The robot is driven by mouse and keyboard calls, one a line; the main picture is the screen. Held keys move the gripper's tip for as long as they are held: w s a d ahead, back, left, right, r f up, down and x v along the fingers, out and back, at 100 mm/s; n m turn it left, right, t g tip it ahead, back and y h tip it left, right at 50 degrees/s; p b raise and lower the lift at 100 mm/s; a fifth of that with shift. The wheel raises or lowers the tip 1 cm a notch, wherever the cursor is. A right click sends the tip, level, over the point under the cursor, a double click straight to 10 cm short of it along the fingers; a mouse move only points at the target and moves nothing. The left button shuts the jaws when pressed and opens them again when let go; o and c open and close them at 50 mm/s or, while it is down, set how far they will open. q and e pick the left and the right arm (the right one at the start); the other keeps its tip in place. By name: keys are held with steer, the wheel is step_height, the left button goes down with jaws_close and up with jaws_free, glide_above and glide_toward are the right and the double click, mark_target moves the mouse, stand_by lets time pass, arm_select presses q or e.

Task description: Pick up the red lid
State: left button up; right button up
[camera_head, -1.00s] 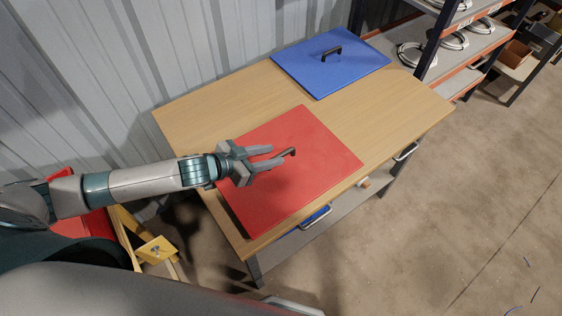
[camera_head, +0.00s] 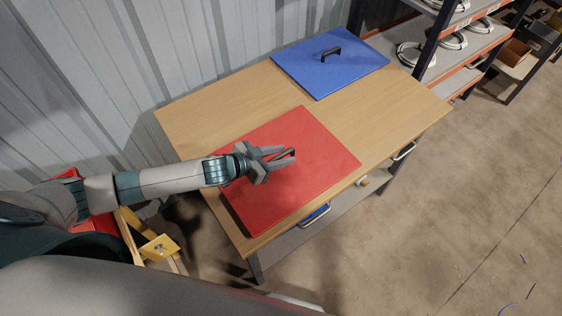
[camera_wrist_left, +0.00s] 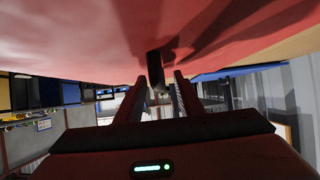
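The red lid (camera_head: 270,201) lies flat on the near left part of the wooden table. Its dark handle (camera_head: 287,154) stands near the lid's middle. My left gripper (camera_head: 284,156) is open over the lid, with its two fingers on either side of the handle. In the left wrist view the handle (camera_wrist_left: 156,70) shows between the fingertips, with a gap to each finger, and the lid's red surface (camera_wrist_left: 90,30) fills the top. Whether the fingers touch the handle cannot be told. My right gripper is not in view.
A blue lid (camera_head: 328,70) with a dark handle lies at the back of the wooden table (camera_head: 215,112). A corrugated wall borders the table's left side. A shelf with cable coils (camera_head: 415,55) stands at the back right. A yellow frame (camera_head: 158,248) is at lower left.

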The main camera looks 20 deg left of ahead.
mark_target(282, 155)
arm_select(q)
jaws_close()
steer(key=shift+r, duration=0.1)
steer(key=shift+r, duration=0.15)
steer(key=shift+r+p, duration=0.85)
steer(key=shift+p, duration=0.25)
step_height(282, 155, up, 3)
steer(key=p, duration=0.3)
steer(key=shift+d, duration=0.15)
steer(key=shift+s+d+r+p, duration=0.3)
steer(key=shift+s+d+p, duration=0.25)
steer(key=shift+p, duration=0.05)
steer(key=s+d+r, duration=0.5)
steer(key=s+d, duration=0.1)
steer(key=d, duration=0.1)
steer(key=shift+s+d+r, duration=0.2)
steer(key=shift+s, duration=0.1)
